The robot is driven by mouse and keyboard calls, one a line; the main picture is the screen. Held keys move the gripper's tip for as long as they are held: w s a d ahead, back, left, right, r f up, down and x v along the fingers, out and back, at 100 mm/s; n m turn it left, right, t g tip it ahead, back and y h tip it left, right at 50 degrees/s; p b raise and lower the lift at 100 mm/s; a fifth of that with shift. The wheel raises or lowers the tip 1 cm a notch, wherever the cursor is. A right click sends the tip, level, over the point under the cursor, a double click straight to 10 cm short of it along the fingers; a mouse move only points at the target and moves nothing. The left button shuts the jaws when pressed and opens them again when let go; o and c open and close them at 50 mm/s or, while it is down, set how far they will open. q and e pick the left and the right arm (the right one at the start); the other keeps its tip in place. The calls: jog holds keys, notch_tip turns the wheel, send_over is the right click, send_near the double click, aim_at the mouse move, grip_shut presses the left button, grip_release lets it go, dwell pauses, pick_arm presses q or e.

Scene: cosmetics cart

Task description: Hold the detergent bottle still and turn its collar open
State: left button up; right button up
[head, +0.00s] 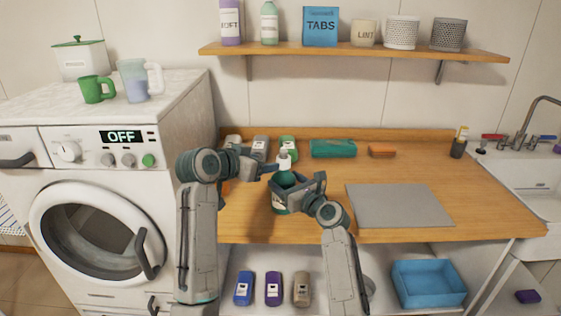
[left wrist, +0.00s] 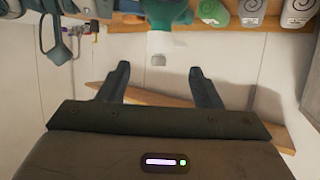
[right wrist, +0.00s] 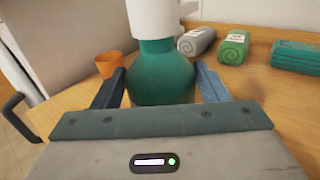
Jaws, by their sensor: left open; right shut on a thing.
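The detergent bottle (head: 280,206) is dark green and stands upright on the wooden counter, with a white collar (head: 284,163) on top. In the right wrist view the green bottle body (right wrist: 161,75) sits between the fingers of my right gripper (right wrist: 160,72), which is shut on it below the collar. In the left wrist view my left gripper (left wrist: 158,68) is open. The collar (left wrist: 160,44) and its small grey tip show at the gap between its fingertips, and no finger is seen gripping it. The bottle's lower front is partly hidden by my right gripper in the head view.
Rolled towels (head: 261,143), a green folded cloth (head: 333,148) and an orange block (head: 382,151) lie behind the bottle. A grey mat (head: 399,205) lies to the right. The washing machine (head: 100,190) stands left and the sink (head: 515,165) right. An orange cup (right wrist: 109,64) is near the bottle.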

aim_at(283, 161)
pick_arm(q)
jog(key=x, duration=0.9)
jog(key=shift+w+d+f, duration=0.1)
jog(key=shift+w+d, duration=0.05)
jog(key=shift+w, duration=0.05)
jog(key=shift+c, duration=0.2)
jog(key=c, duration=1.2)
jog(key=shift+d+n+t+y, duration=0.1)
jog(key=shift+n+t+y, duration=0.3)
jog(key=shift+n+y, duration=0.35)
jog(key=shift+c, duration=0.2)
jog(key=o, duration=1.3)
jog(key=shift+s, duration=0.1)
